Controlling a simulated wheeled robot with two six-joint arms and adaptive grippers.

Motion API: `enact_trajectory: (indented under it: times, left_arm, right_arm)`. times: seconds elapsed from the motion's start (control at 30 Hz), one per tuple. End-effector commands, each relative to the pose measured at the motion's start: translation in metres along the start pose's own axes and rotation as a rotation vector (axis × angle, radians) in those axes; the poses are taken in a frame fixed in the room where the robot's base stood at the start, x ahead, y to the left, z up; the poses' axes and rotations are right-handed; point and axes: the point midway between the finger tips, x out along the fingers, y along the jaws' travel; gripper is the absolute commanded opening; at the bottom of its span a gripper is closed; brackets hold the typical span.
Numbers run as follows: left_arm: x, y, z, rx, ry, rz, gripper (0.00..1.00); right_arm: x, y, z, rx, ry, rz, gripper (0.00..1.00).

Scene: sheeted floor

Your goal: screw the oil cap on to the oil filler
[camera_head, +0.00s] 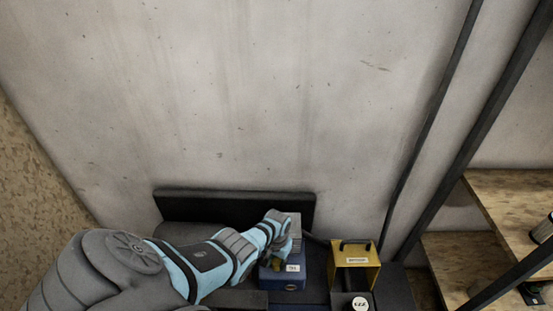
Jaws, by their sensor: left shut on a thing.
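My left arm reaches in from the lower left, and its gripper (279,256) is at the blue unit (285,282) with a white label. A small yellowish piece, seemingly the oil cap (275,263), shows at the fingertips, and the gripper is shut on it. The fingers are small and partly hidden by the wrist. The oil filler cannot be made out; the gripper and cap cover that spot. Whether the cap touches the filler cannot be told. My right gripper is not in view.
A yellow box (355,278) with a black handle and label stands right of the blue unit. A white-topped dark item (359,304) is in front of it. A black panel (230,201) stands behind against the wall. Dark posts and wooden shelves (500,190) are at right.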

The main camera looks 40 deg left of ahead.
Motion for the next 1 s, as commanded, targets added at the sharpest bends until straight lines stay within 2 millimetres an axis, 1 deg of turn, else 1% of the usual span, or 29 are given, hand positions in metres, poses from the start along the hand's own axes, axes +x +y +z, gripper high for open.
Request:
enact_trajectory:
  times: [0.1,0.17,0.27,0.3,0.37,0.5,0.6,0.63,0.7,0.73,0.93,0.97,1.0]
  left_arm:
    - [0.0001,-0.0002,0.0001,0.011,0.0,0.0,0.0]
    - [0.0002,-0.0002,0.0001,0.077,0.0,0.0,0.0]
    - [0.0007,-0.0003,0.0004,0.347,0.001,0.0,0.0]
    - [0.0008,-0.0003,0.0004,0.487,0.002,0.0,0.0]
    - [0.0007,-0.0002,0.0002,0.698,0.003,0.0,0.0]
    - [0.001,0.0,0.0,1.187,0.007,0.001,0.0]
    - [0.0011,0.0002,0.0003,1.498,0.008,0.002,0.0]
    - [0.0011,0.0002,0.0003,1.568,0.008,0.002,0.0]
    - [0.0008,0.0003,0.0003,1.671,0.009,0.002,0.0]
    - [0.0006,0.0003,0.0003,1.692,0.009,0.003,0.0]
    - [0.0001,0.0004,0.0002,1.704,0.009,0.003,0.0]
    - [0.0001,0.0004,0.0002,1.704,0.009,0.003,0.33]
    - [0.0001,0.0003,0.0001,1.703,0.009,0.002,0.39]
  right_arm:
    - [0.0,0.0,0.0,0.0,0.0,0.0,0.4]
    - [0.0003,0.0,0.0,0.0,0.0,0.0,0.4]
    - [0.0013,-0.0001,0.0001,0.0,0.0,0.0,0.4]
    - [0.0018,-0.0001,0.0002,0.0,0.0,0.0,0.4]
    - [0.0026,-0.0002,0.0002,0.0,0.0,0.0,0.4]
    - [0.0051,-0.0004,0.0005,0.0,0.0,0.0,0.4]
    - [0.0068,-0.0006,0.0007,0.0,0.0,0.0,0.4]
    - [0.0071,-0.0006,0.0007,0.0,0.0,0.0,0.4]
    - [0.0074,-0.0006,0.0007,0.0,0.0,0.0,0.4]
    - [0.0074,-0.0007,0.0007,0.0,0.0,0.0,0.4]
    - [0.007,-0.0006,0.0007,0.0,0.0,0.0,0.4]
    - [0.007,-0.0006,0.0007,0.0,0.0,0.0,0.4]
    - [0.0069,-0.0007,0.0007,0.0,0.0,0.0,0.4]
